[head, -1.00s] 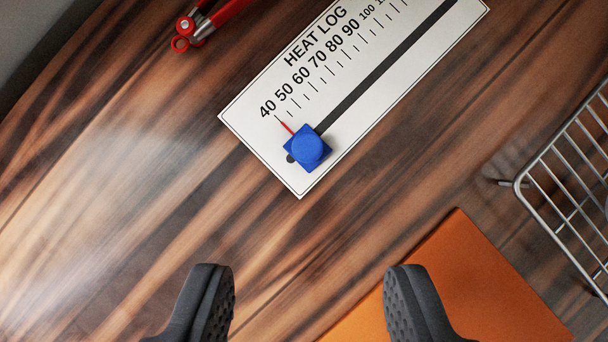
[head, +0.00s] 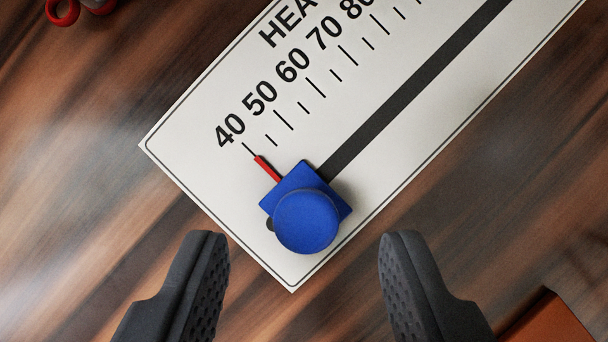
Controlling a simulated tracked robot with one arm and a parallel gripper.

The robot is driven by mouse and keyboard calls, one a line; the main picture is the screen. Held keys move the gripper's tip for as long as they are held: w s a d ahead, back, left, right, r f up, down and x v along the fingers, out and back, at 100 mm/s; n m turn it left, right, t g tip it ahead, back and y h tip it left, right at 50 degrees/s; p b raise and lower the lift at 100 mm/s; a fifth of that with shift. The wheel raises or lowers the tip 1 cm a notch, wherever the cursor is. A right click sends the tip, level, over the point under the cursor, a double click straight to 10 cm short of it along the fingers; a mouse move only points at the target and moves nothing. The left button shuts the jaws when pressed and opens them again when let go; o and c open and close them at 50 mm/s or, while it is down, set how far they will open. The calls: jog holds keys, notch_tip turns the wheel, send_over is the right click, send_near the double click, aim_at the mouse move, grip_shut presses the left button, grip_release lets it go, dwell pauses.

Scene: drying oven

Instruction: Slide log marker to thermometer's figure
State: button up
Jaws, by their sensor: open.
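The blue log marker (head: 306,220) has a square base and a round knob. It sits at the low end of the dark slot (head: 410,90) in the white heat log board (head: 215,130). Its red pointer (head: 267,169) points at the tick beside 40. My gripper (head: 303,275) is open and empty. Its two dark fingers stand apart, below the marker in the picture, with the knob between and just beyond their tips. The upper end of the scale is cut off by the frame. The thermometer is not in view.
Part of an orange item (head: 548,325) shows at the bottom right corner. A red-handled tool (head: 65,10) is at the top left corner. The wooden table (head: 80,180) is clear left of the board.

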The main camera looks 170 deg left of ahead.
jog(key=shift+x, duration=1.1)
jog(key=shift+d, duration=0.1)
grip_shut()
jog(key=p, duration=0.1)
send_over(446, 32)
jog(key=s+a, duration=0.2)
jog(key=shift+s+d+r, duration=0.15)
jog(key=shift+s+d, duration=0.05)
jog(key=shift+d, duration=0.05)
jog(key=shift+w+d, duration=0.2)
jog(key=shift+d, duration=0.3)
grip_release()
